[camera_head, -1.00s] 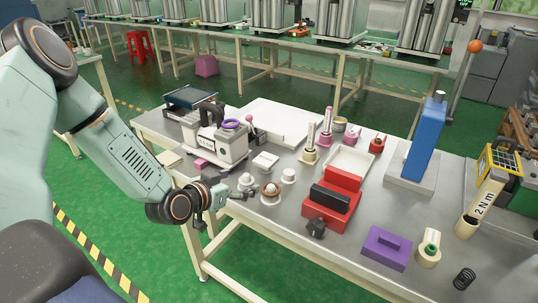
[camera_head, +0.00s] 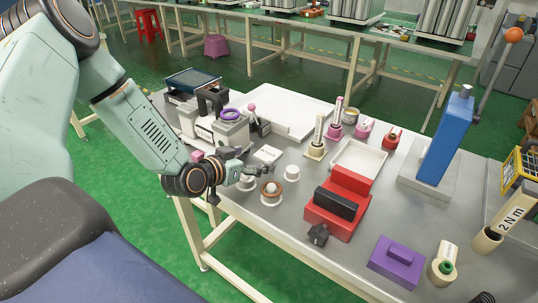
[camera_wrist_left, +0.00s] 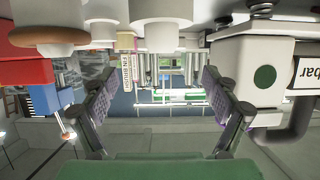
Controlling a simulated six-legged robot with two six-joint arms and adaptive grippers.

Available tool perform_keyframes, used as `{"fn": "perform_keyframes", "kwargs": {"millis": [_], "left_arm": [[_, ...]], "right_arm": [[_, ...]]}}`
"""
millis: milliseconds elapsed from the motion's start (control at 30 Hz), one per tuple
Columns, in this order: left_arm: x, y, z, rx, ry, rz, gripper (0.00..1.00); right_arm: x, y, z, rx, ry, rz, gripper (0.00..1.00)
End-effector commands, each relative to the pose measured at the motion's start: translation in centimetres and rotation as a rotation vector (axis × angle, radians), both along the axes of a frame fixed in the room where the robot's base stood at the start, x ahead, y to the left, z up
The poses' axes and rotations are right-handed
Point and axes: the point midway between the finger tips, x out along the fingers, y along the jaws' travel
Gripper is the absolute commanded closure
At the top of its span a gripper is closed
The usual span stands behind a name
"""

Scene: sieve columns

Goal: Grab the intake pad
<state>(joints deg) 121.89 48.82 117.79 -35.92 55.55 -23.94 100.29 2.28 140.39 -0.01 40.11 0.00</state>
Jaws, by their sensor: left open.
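No part is clearly marked as the intake pad; a small flat white block (camera_head: 267,154) on the bench is one candidate, but I cannot tell. My left gripper (camera_head: 248,176) is low over the near left part of the bench, just short of that block. In the left wrist view my left gripper (camera_wrist_left: 160,108) has its two fingers wide apart with nothing held between them. White round parts (camera_wrist_left: 160,12) stand beyond the fingers, upside down in that view. My right gripper is not in view.
A white-and-brown round part (camera_head: 271,192) and a white cap (camera_head: 292,172) stand close to the left gripper. A white machine with a purple ring (camera_head: 230,114) is behind it. A red holder (camera_head: 340,205), purple block (camera_head: 397,262) and blue column (camera_head: 447,135) stand further right.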

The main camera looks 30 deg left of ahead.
Motion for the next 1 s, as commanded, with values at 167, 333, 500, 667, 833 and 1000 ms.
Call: {"fn": "perform_keyframes", "kwargs": {"millis": [167,333,500,667,833,1000], "left_arm": [[0.8,-0.1,-0.6,0.0,0.0,0.0,0.13],[2.3,-0.1,-1.4,0.003,-0.002,-0.002,0.13],[4.6,-0.1,-2.4,0.003,0.0,-0.002,0.13],[5.7,-0.2,-2.7,0.0,0.0,-0.001,0.13],[5.9,-0.1,-2.6,-0.002,0.0,0.001,0.13],[5.9,-0.1,-2.6,-0.002,-0.001,0.001,0.22]], "right_arm": [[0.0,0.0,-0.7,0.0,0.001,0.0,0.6],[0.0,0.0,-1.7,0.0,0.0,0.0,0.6],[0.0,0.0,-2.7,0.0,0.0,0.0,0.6],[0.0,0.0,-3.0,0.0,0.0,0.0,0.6],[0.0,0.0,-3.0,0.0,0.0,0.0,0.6],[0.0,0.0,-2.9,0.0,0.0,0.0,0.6]]}}
